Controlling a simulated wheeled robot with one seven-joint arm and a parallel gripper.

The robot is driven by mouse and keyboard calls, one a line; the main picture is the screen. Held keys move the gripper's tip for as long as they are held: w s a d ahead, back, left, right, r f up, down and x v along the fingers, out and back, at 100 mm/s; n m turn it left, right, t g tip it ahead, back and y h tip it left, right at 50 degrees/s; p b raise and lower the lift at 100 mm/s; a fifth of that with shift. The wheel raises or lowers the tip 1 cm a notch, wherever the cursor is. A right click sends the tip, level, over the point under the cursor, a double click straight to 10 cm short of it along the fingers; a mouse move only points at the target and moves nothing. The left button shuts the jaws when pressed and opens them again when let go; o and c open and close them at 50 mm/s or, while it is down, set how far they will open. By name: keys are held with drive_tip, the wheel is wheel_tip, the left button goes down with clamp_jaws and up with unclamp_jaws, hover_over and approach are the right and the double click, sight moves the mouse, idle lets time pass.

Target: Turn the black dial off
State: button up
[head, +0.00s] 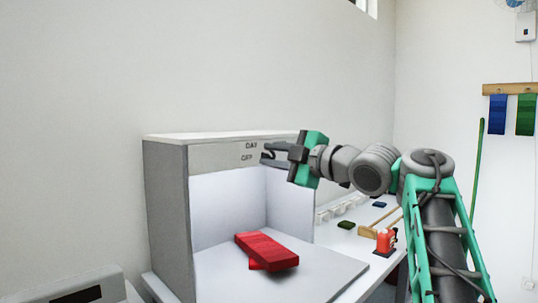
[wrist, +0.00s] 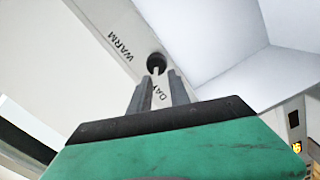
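The black dial (wrist: 156,61) shows in the wrist view as a small round knob on the pale front panel of the light booth (head: 222,154). The labels WARM and DAY are near it in that view; DAY and OFF can be read in the head view. My gripper (head: 267,154) is at the booth's upper front panel, hiding the dial in the head view. In the wrist view my gripper's two fingers (wrist: 160,76) are apart, with a gap between them, and the dial is just beyond their tips. I cannot tell whether they touch it. The dial's pointer setting is not readable.
To the right on the counter are a green piece (head: 346,225), a blue piece (head: 379,205) and a red-orange item (head: 385,241). Blue and green swatches (head: 498,114) hang on the right wall.

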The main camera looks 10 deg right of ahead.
drive_tip(key=shift+o, duration=0.6)
drive_tip(key=shift+w+d+f, duration=0.35)
drive_tip(key=shift+d+f, duration=0.05)
drive_tip(key=shift+o, duration=1.6)
drive_tip(key=shift+a+r, duration=0.1)
drive_tip(key=shift+a, duration=0.15)
drive_tip(key=shift+s+a+r, duration=0.1)
drive_tip(key=shift+s+r, duration=0.05)
drive_tip(key=v, duration=0.7)
drive_tip(key=shift+s+d, duration=0.2)
drive_tip(key=shift+s, duration=0.15)
